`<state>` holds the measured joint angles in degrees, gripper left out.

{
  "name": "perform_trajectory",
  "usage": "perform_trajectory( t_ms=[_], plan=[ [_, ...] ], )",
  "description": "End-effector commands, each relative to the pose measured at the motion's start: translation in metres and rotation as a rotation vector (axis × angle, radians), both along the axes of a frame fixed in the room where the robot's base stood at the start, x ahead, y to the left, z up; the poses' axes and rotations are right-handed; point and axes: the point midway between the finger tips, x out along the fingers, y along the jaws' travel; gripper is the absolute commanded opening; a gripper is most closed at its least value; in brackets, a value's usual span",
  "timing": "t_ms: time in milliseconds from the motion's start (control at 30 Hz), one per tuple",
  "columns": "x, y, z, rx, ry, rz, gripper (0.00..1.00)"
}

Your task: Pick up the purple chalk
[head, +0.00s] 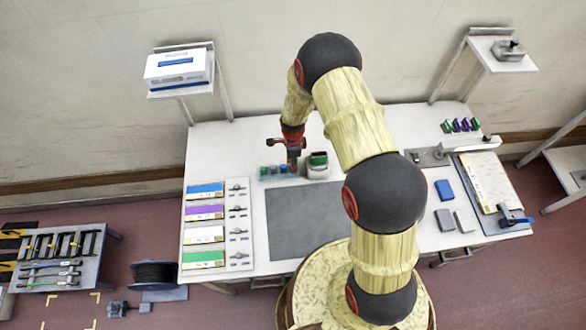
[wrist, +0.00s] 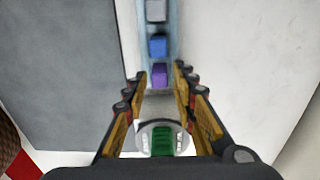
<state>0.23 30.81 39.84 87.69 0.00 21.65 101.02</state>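The purple chalk (wrist: 160,75) is a short block in a narrow blue-grey tray (wrist: 174,42), in line with a blue chalk (wrist: 158,46) and a pale grey one (wrist: 156,11). In the wrist view, my gripper (wrist: 161,80) is open, with one fingertip on each side of the purple chalk and a gap around it. I cannot tell how far above it the tips are. In the head view, my gripper (head: 292,156) points down over the right end of the tray (head: 262,179), covering the purple chalk there.
A flat grey mat (head: 305,225) lies in front. Coloured cards (head: 205,212) lie at the left.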

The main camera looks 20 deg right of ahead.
Motion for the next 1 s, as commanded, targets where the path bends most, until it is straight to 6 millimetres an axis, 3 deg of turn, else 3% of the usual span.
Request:
perform_trajectory(
  t_ms=[433,767,1000],
  plan=[
    [0.0,0.0,0.0,0.0,0.0,0.0,0.01],
    [0.0,0.0,0.003,0.0,-0.001,0.0,0.0],
    [0.001,0.0,0.023,0.0,-0.003,0.0,0.0]
  ],
)
